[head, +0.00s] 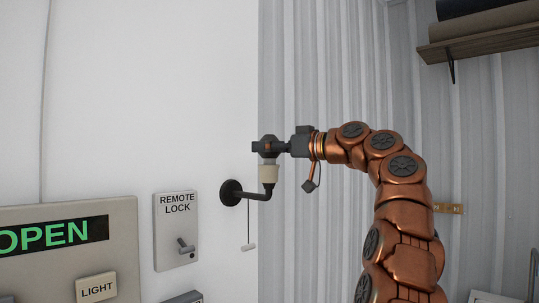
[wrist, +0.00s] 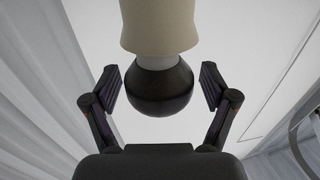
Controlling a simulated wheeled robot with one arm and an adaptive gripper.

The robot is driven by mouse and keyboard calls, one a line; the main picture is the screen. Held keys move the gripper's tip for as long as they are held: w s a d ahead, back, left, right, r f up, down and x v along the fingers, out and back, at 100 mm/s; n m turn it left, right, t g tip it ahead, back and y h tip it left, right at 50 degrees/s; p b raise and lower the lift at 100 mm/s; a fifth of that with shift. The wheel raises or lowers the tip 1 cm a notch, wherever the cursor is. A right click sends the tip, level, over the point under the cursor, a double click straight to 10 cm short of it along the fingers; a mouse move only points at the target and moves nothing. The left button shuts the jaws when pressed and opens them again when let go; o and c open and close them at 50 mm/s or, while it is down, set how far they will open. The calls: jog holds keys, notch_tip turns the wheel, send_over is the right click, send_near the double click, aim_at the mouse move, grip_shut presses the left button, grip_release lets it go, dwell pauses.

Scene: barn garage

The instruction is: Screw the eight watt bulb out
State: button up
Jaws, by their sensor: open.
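The bulb (wrist: 157,88) has a dark, rounded glass end and a pale neck. It sits in the cream socket (head: 269,173) of a black wall lamp, which points upward from a bent arm; the socket also shows in the wrist view (wrist: 158,25). My gripper (head: 267,147) is at the bulb, reaching in from the right. In the wrist view, its two fingers (wrist: 160,80) stand open on either side of the bulb, with a visible gap at each side. In the head view, the fingers partly hide the bulb. I cannot read any wattage mark.
A pull cord (head: 248,232) hangs below the lamp. The remote lock panel (head: 176,231) with a small lever and an OPEN display panel (head: 123,220) with a LIGHT button are at lower left. A wall shelf (head: 485,45) is at upper right.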

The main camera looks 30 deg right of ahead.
jog(key=shift+a+f+m+t+h+b, duration=0.1)
jog(key=shift+m+t+h+b, duration=0.6)
jog(key=shift+m+h+b, duration=0.95)
jog(key=h+b, duration=0.2)
jog(key=shift+m+h, duration=0.25)
jog(key=shift+h, duration=0.1)
jog(key=shift+m+h+b, duration=0.5)
jog(key=shift+h+b, duration=0.1)
jog(key=shift+c, duration=0.3)
jog(key=c, duration=0.8)
jog(key=shift+r+n+y+p, duration=0.3)
jog(key=shift+y+p, duration=0.2)
jog(key=shift+f+n+g+y+p, duration=0.1)
jog(key=shift+n+g+y+p, duration=0.35)
jog(key=shift+n+y+p, duration=1.1)
jog(key=shift+n+g+y+p, duration=0.45)
jog(key=shift+n+y+p, duration=0.4)
jog(key=shift+y+p, duration=1.35)
jog(key=shift+f+n+g+y+p, duration=0.1)
jog(key=shift+n+g+y+p, duration=0.2)
jog(key=shift+p, duration=0.1)
